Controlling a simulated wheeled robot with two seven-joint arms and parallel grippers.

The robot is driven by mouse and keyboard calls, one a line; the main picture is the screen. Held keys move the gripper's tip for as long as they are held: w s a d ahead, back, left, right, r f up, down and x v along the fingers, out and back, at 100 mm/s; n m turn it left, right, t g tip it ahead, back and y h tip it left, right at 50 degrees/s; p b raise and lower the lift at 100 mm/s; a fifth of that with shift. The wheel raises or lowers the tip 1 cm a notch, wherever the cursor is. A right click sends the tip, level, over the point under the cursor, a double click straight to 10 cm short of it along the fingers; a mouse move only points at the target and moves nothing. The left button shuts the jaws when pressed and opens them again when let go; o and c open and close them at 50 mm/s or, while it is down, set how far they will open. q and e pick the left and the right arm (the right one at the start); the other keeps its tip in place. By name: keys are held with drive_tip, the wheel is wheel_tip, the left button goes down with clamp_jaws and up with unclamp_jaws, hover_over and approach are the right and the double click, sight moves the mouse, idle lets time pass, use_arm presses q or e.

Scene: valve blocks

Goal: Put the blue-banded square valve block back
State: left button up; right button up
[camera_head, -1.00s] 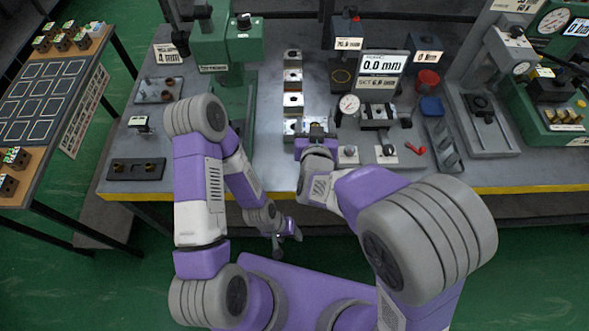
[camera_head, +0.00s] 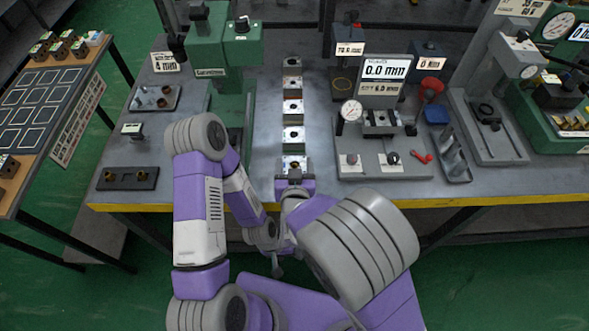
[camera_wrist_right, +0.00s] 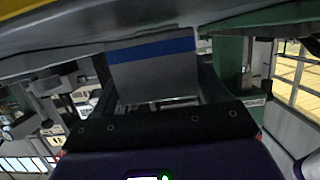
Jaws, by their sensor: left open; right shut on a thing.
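The blue-banded square valve block (camera_wrist_right: 155,65) fills the middle of the right wrist view, grey with a blue stripe near its upper edge. My right gripper (camera_head: 294,174) is shut on it. In the head view the block (camera_head: 294,162) shows as a pale square top with a dark hole, at the near end of a row of similar blocks. I cannot tell whether it touches the table. My left gripper (camera_head: 277,265) hangs below the table's front edge, open and small in the picture, partly hidden by my arms.
The row beyond the held block includes a green-banded block (camera_head: 293,135) and a brownish one (camera_head: 292,85). A green press (camera_head: 220,50) stands left of the row. A gauge fixture (camera_head: 385,150) stands to its right. The table's yellow front edge (camera_head: 470,202) runs below.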

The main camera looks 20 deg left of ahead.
drive_tip(key=shift+f, duration=0.35)
drive_tip(key=shift+f, duration=0.2)
drive_tip(key=o, duration=1.5)
drive_tip(key=shift+o, duration=0.2)
